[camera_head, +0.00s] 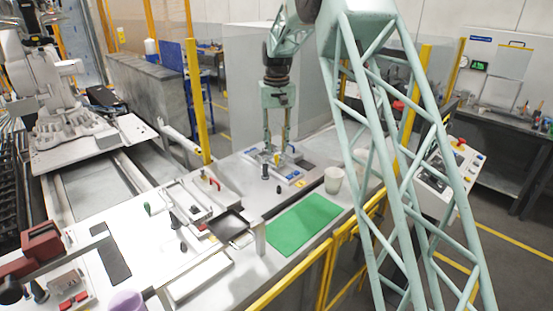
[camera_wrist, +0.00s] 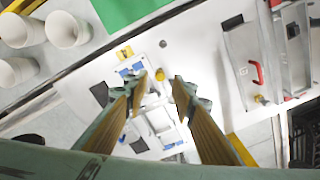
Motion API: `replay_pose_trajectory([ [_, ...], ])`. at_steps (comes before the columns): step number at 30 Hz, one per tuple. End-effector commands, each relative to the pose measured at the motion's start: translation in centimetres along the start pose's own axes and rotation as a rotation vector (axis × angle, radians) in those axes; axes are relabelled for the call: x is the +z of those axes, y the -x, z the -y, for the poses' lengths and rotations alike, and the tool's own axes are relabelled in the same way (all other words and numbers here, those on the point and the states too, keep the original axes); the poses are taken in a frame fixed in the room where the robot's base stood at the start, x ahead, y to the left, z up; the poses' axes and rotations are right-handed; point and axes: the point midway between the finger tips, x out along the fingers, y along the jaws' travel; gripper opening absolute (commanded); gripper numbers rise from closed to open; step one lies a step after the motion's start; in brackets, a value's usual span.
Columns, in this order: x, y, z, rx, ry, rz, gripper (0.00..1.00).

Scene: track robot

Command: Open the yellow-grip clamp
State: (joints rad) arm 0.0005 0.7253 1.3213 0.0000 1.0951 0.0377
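A small fixture with blue and white parts (camera_head: 282,176) stands on the bench under my gripper (camera_head: 276,152). In the wrist view a yellow piece (camera_wrist: 158,122) with pale metal parts shows between my gripper's fingers (camera_wrist: 161,84); it looks like the yellow-grip clamp, but its handle's position is hard to make out. My fingers point down and stand apart with a clear gap. Nothing is visibly pinched between them. I cannot tell whether either finger touches the clamp. In the head view the clamp is too small and partly covered to see clearly.
A green mat (camera_head: 305,222) and white cups (camera_head: 334,180) are to the right of the fixture. A red-handled clamp (camera_head: 214,181) on a metal fixture is to its left. A black post (camera_head: 265,172) stands in front. A yellow square (camera_wrist: 124,52) lies close by.

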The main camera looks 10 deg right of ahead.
Motion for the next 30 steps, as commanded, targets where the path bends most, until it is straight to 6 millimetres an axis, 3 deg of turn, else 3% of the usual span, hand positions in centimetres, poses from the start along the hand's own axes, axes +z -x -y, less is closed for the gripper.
replay_pose_trajectory([
  [13, 0.1, -5.2, 0.0, 0.0, 0.0, 0.002, 0.24],
  [30, 0.0, -6.2, 0.0, 0.0, 0.0, 0.0, 0.21],
])
